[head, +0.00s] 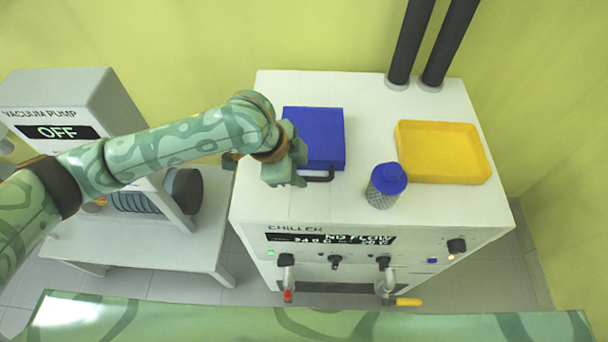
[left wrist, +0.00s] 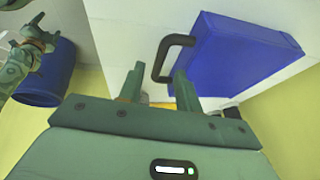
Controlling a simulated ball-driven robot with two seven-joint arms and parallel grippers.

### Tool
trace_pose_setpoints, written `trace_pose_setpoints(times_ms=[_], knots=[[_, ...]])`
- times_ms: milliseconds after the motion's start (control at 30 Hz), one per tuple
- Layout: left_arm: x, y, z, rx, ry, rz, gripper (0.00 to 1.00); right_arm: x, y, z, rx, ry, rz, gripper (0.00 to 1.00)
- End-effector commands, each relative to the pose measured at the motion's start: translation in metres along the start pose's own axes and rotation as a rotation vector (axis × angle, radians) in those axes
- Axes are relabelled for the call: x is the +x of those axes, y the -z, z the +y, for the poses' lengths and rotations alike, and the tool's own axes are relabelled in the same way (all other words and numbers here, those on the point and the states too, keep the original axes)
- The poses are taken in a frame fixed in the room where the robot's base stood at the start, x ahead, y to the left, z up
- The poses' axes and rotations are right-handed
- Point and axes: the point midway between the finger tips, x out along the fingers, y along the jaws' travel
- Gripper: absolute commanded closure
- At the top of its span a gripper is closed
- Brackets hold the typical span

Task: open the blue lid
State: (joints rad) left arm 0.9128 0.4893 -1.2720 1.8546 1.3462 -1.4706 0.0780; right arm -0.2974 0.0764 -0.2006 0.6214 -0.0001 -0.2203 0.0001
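The blue lid (head: 315,136) lies flat on top of the white chiller and looks closed. Its black handle (head: 319,179) is on the front edge. My left gripper (head: 299,180) is at the handle's left end. In the left wrist view the two fingers of the left gripper (left wrist: 158,88) stand apart. The handle (left wrist: 166,58) shows just beyond the fingertips, near the right finger, with the blue lid (left wrist: 235,60) behind it. I cannot tell whether a finger touches the handle. A green jointed part of mine shows at the left of that view, perhaps the right gripper (left wrist: 35,42).
A bottle with a blue cap (head: 388,178) stands right of the handle. A yellow tray (head: 442,180) lies farther right. Two dark pipes (head: 430,45) rise at the back. The vacuum pump (head: 85,95) stands on the left. A blue drum (left wrist: 48,80) shows in the wrist view.

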Motion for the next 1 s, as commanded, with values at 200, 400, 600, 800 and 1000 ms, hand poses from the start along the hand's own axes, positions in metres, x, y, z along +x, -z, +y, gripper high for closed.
trace_pose_setpoints(times_ms=[200,400,600,800,1000], knots=[[0.026,0.0,0.0,0.0,-0.001,0.001,0.66,0.01,-0.004,0.002,-0.002,-0.002,-0.006,0.31],[0.029,0.0,0.0,0.0,0.0,0.0,0.66,0.01,-0.006,0.003,-0.002,-0.004,-0.009,0.31],[0.028,0.0,0.0,0.0,0.0,0.001,0.85,0.01,-0.007,0.003,-0.002,-0.003,-0.01,0.31],[0.028,0.0,0.0,0.0,0.0,0.001,1.0,0.01,-0.007,0.003,-0.002,-0.003,-0.01,0.31],[0.021,0.003,-0.002,-0.009,-0.017,0.0,1.0,0.0,-0.004,0.003,-0.001,-0.004,-0.006,0.31]])
